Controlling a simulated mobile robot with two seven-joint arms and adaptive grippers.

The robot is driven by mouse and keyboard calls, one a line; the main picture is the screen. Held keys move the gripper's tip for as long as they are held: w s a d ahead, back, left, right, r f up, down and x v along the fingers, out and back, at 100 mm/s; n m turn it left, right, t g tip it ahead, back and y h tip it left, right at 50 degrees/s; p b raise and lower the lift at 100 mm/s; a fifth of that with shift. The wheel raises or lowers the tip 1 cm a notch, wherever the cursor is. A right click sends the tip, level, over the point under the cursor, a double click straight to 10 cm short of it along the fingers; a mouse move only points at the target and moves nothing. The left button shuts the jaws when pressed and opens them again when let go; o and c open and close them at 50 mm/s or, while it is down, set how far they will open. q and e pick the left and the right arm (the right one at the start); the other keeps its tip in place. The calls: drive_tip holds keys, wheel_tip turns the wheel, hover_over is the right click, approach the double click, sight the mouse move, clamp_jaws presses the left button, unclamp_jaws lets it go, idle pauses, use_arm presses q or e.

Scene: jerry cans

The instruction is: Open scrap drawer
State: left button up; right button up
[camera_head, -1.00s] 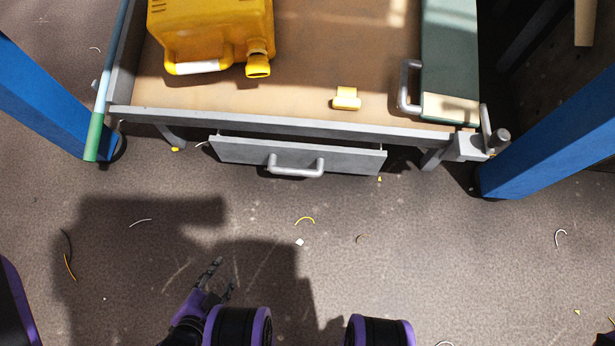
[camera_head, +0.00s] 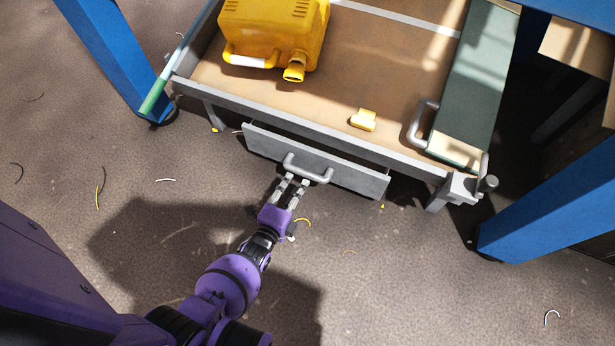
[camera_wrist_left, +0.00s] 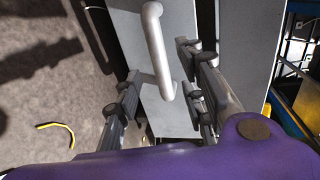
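The scrap drawer (camera_head: 350,176) is a grey drawer under the front edge of the workbench. Its front stands slightly out from the bench, with a dark gap above it. Its grey bar handle (camera_head: 307,172) is on the front face. My left gripper (camera_head: 292,183) is at the left end of the handle with its fingers spread. In the left wrist view the handle (camera_wrist_left: 158,50) lies between the two open fingers (camera_wrist_left: 162,95), with clearance on both sides. My right gripper is not in view.
A yellow jerry can (camera_head: 270,35) and a small yellow piece (camera_head: 363,119) sit on the bench top. A green panel with a handle (camera_head: 470,95) is at the right. Blue posts (camera_head: 560,190) flank the bench. Scattered scraps lie on the open floor.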

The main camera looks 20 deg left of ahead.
sight(304, 173)
use_arm(q)
drive_tip(key=b+x, duration=0.3)
drive_tip(key=x, duration=0.4)
drive_tip(key=shift+w+a+f, duration=0.1)
drive_tip(key=shift+w, duration=0.1)
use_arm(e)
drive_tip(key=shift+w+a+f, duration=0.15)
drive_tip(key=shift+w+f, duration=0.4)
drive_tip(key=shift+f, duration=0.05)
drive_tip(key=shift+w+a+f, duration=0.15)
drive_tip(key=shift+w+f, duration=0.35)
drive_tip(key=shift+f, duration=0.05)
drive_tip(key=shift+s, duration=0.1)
use_arm(q)
clamp_jaws()
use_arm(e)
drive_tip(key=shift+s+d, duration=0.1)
